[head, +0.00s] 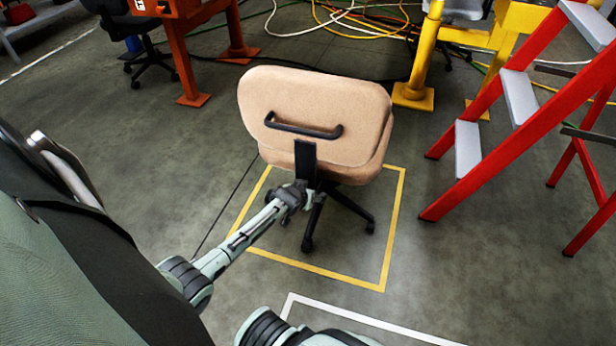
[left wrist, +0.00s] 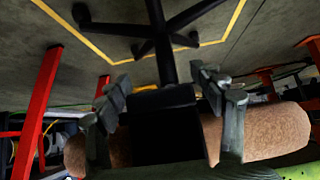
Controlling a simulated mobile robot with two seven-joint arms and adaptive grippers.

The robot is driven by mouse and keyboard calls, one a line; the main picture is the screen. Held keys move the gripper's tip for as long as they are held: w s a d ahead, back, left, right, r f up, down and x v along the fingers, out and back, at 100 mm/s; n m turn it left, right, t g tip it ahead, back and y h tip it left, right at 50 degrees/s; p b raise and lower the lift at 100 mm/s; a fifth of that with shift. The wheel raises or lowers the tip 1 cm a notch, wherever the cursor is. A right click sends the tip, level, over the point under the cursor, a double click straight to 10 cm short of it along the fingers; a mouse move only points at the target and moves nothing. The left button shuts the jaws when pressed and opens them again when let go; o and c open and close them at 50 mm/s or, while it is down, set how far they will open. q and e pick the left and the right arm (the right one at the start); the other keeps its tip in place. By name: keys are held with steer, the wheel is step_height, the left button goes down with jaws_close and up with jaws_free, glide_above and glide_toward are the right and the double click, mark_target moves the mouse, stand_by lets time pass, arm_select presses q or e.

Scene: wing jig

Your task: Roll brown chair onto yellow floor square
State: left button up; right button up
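The brown chair (head: 315,110) stands upright inside the yellow floor square (head: 384,270), its back turned to me. Two casters show on the floor within the yellow outline; the seat hides the far ones. My left gripper (head: 290,197) reaches the black bracket below the backrest. In the left wrist view my left gripper (left wrist: 164,82) has one finger on each side of the chair's black bracket (left wrist: 162,125), which fills the gap between them. The yellow square (left wrist: 95,48) also shows there, behind the chair's legs. My right gripper is not in view.
A red stepladder (head: 495,140) stands right of the square. A yellow stand (head: 414,92) and an orange stand (head: 190,70) are behind, with cables (head: 340,20) on the floor. A white floor line (head: 370,320) lies in front. The floor beside the square's left is clear.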

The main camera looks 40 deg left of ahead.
arm_select(q)
steer(key=shift+r, duration=0.15)
steer(key=shift+r, duration=0.15)
steer(key=v, duration=1.1)
steer(key=shift+s+r, duration=0.2)
steer(key=shift+s, duration=0.05)
